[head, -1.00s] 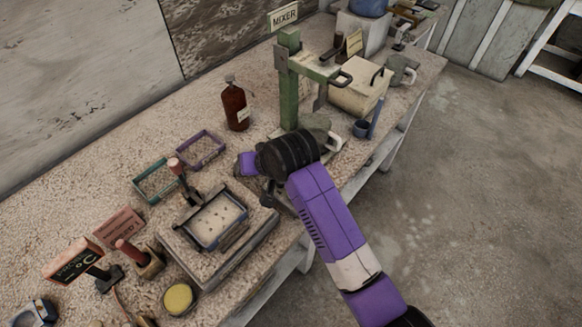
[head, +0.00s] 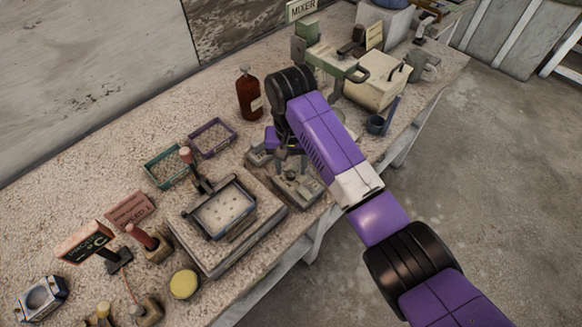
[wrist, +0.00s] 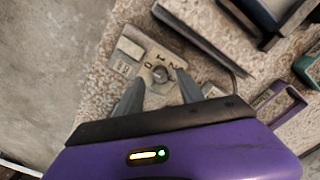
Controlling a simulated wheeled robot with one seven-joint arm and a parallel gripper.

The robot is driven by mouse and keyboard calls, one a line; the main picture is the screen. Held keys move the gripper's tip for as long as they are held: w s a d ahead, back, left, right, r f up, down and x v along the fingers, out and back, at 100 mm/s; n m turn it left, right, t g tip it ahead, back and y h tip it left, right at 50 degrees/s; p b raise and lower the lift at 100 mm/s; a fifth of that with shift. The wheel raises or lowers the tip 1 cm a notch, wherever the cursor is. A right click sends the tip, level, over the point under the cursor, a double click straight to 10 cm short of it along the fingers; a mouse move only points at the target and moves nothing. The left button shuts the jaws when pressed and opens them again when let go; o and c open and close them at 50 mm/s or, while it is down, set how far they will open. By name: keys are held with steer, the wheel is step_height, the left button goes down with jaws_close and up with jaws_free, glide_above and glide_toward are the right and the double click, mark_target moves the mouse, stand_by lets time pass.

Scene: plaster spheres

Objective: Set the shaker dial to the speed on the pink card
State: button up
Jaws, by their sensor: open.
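The shaker dial is a small dark round knob (wrist: 160,74) on a pale control box (wrist: 135,56) with marks such as 0, 1 and 2 around it. The knob also shows small in the head view (head: 291,175). My gripper (wrist: 159,79) is open, with its two grey fingers on either side of the knob in the wrist view; I cannot tell whether they touch it. The pink card (head: 130,209) stands at the left of the bench; its writing is too small to read. The shaker (head: 215,262) carries a clamped tray left of the control box.
Teal (head: 166,168) and purple (head: 212,138) trays and a brown bottle (head: 249,95) stand behind. The green mixer (head: 306,50) stands beyond my arm.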

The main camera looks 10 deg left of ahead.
steer(key=shift+f, duration=1)
steer(key=shift+c, duration=0.3)
jaws_close()
